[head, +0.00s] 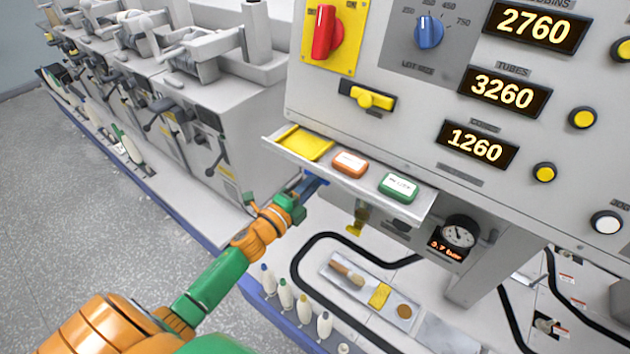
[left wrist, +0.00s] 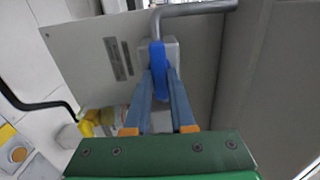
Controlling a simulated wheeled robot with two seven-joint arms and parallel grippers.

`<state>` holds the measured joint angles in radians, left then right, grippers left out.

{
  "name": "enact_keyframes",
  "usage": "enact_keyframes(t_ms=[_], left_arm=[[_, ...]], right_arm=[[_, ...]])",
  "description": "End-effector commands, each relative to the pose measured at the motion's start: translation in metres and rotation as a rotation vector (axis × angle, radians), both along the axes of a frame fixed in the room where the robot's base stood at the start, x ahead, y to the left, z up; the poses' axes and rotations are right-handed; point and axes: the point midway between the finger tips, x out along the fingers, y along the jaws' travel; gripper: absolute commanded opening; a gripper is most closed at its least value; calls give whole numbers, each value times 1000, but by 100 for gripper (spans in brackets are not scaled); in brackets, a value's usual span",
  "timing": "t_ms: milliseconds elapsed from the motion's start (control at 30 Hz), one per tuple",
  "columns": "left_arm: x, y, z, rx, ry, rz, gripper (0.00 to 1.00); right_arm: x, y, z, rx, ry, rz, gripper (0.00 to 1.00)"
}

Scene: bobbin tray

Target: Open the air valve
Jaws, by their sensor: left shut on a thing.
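The air valve's blue handle (left wrist: 157,55) shows in the left wrist view, against a grey block (left wrist: 174,47) with a bent metal pipe (left wrist: 195,8) above it. My left gripper (left wrist: 160,78) is shut on this handle, one finger on each side. In the head view my left gripper (head: 312,184) reaches under the front shelf of the grey control panel (head: 340,118). There the shelf hides most of the valve. My right gripper is not in view.
The tray shelf (head: 432,208) above my gripper carries a yellow tray (head: 305,143), an orange box (head: 349,163) and a green box (head: 398,186). A yellow fitting (head: 357,222) hangs nearby. Several bobbins (head: 285,294) stand below, beside a tool tray (head: 370,290).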

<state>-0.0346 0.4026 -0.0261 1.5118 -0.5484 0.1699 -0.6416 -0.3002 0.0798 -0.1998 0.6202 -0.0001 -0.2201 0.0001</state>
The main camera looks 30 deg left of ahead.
Motion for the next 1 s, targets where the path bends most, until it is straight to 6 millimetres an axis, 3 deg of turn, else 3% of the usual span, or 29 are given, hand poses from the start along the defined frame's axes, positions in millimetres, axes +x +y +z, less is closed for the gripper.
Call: enact_keyframes(t_ms=[133, 167, 267, 633, 1000], left_arm=[[0, 0, 0, 1, 0, 0, 0], [0, 0, 0, 1, 0, 0, 25], [0, 0, 0, 1, 0, 0, 52], [-6, 1, -1, -1, 1, -1, 52], [-66, 9, -2, 0, 3, 0, 52]], right_arm=[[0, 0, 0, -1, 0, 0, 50], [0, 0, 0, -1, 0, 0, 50], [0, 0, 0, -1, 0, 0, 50], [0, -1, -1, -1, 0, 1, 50], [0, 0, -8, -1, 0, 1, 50]])
